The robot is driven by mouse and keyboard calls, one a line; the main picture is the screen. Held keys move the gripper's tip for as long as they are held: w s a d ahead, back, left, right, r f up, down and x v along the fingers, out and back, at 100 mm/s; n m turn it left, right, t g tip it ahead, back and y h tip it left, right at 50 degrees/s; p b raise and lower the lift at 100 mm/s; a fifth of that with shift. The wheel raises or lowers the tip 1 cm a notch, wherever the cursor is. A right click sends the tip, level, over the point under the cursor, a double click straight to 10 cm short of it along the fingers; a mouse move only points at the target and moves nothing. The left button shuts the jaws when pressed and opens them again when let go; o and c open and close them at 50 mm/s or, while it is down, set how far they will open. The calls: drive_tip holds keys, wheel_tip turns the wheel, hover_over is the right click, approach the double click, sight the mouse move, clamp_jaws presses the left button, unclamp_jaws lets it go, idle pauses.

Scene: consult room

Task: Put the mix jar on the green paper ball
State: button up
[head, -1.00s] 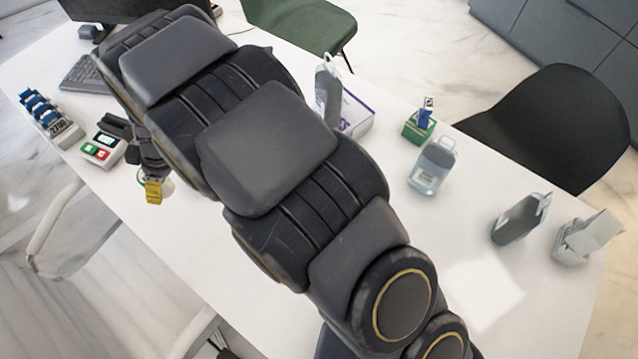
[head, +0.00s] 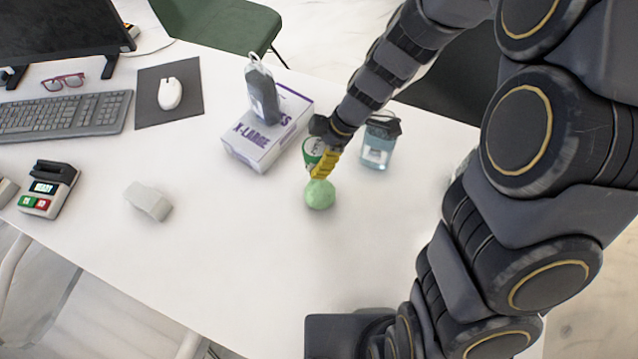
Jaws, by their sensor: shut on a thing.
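My gripper (head: 325,166), with yellow fingertips, is shut on the mix jar (head: 311,146), a small white and green container partly hidden behind the fingers. The green paper ball (head: 320,195) is a crumpled pale green lump on the white table (head: 250,235). The gripper and jar are right at the ball's upper side in the head view. I cannot tell whether the jar touches the ball or is still apart from it.
A purple and white X-LARGE box (head: 250,150) with a grey bottle (head: 263,95) stands behind left. A white block-like object (head: 148,201) and a card terminal (head: 48,190) lie left. The front middle is clear.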

sight(315, 187)
drive_tip(key=shift+s+d+f, duration=0.1)
drive_tip(key=shift+d+f, duration=0.15)
drive_tip(key=shift+d, duration=0.05)
drive_tip(key=shift+f, duration=3.7)
drive_tip(key=shift+f, duration=0.1)
drive_tip(key=o, duration=1.1)
